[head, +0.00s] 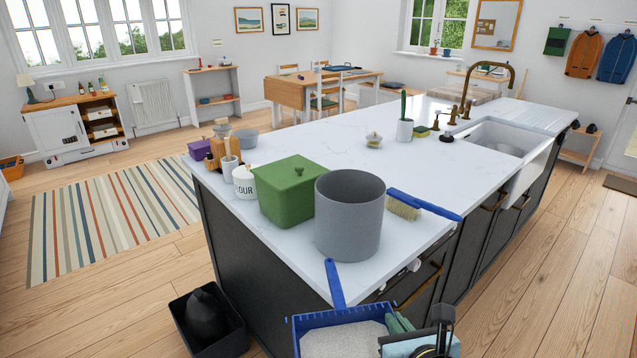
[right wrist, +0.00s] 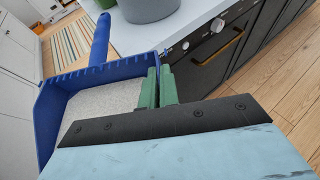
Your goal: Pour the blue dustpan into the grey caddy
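The blue dustpan (head: 338,288) is at the bottom of the head view, in front of the counter's near corner. It holds a layer of pale grey, grainy material and looks roughly level. It also shows in the right wrist view (right wrist: 100,45), its handle pointing toward the counter. The grey caddy (head: 349,217), a round open-topped tub, stands upright on the counter near that corner; its inside bottom is hidden. My right gripper (head: 401,324) has its green fingers (right wrist: 158,88) shut on the dustpan's right side wall. My left gripper is not in view.
A green lidded box (head: 290,192) stands left of the caddy, touching or close to it. A blue brush (head: 425,205) lies to its right. A black bin (head: 208,322) is on the floor at left.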

